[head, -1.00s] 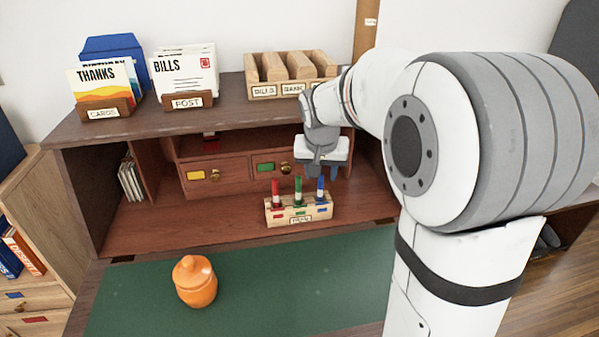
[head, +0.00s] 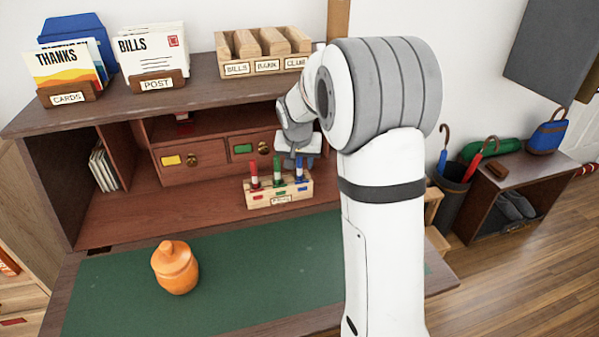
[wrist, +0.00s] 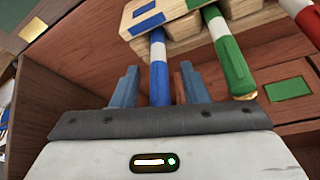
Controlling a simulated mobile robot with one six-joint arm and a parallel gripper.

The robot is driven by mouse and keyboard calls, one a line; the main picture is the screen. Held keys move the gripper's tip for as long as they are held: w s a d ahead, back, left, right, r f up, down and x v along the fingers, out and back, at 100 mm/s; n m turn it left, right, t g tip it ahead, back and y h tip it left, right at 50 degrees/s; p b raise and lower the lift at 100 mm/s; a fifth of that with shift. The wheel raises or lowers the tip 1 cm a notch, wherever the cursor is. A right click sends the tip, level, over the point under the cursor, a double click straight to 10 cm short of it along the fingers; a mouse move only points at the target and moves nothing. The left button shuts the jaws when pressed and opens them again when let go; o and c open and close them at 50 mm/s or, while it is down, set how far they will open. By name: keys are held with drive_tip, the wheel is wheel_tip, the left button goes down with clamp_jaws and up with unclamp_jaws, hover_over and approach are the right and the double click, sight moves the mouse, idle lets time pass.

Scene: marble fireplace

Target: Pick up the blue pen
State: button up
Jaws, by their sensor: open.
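The blue pen (head: 299,169) stands upright in the right slot of a small wooden pen holder (head: 279,199) on the desk shelf. A green pen (head: 277,171) and a red pen (head: 254,174) stand beside it. My gripper (head: 298,165) is at the blue pen from behind and above. In the wrist view the blue pen (wrist: 159,68) shows between the two open fingers of my gripper (wrist: 160,86), with gaps on both sides. The green pen (wrist: 229,52) is just outside the right finger. The holder (wrist: 165,20) shows at the top.
An orange jar (head: 175,268) stands on the green desk mat (head: 250,265). Small drawers (head: 190,160) are behind the holder. The upper shelf carries cards, post and a wooden sorter (head: 262,58). An umbrella stand (head: 450,196) and bench are at the right.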

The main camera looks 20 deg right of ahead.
drive_tip(key=shift+c, duration=0.6)
clamp_jaws()
drive_tip(key=shift+r, duration=0.15)
